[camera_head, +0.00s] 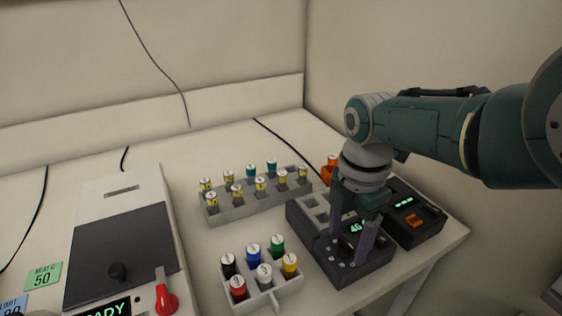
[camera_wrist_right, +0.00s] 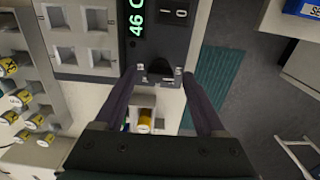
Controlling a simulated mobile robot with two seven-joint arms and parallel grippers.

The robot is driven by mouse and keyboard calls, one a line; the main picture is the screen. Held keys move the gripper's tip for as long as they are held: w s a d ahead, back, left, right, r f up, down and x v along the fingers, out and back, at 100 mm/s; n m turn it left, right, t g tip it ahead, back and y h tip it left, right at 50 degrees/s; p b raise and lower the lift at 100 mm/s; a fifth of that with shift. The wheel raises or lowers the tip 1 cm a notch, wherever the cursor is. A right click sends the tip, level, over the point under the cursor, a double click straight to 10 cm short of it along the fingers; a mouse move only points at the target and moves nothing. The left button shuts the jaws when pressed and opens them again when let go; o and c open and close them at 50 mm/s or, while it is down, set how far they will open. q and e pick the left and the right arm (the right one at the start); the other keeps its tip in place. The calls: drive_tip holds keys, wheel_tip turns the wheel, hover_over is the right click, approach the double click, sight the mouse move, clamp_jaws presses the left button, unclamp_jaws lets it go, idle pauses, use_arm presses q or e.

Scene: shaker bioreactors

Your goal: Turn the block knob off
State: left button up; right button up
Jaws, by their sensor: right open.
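The dark heating block (camera_head: 325,262) sits at the right of the bench, with pale wells at its back and a green display on its front part. In the right wrist view its display (camera_wrist_right: 136,20) reads 46 C, beside I and O buttons or marks. A small dark knob (camera_wrist_right: 158,71) shows on its face between my fingertips. My right gripper (camera_head: 348,247) points down over the block's front part, open, with one purple finger on each side of the knob. I cannot tell whether the fingers touch it. My left gripper is not in view.
A dark device (camera_head: 415,222) with an orange switch stands right of the block. Two vial racks, the back one (camera_head: 245,210) and front one (camera_head: 262,295), stand to its left. A lidded device (camera_head: 120,250) with a red knob (camera_head: 166,299) is further left. The bench edge is close at right.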

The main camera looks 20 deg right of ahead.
sight(347, 242)
wheel_tip(347, 242, up, 8)
drive_tip(key=p, duration=0.5)
drive_tip(key=shift+r, duration=0.15)
drive_tip(key=shift+r+p, duration=0.4)
drive_tip(key=shift+r, duration=0.2)
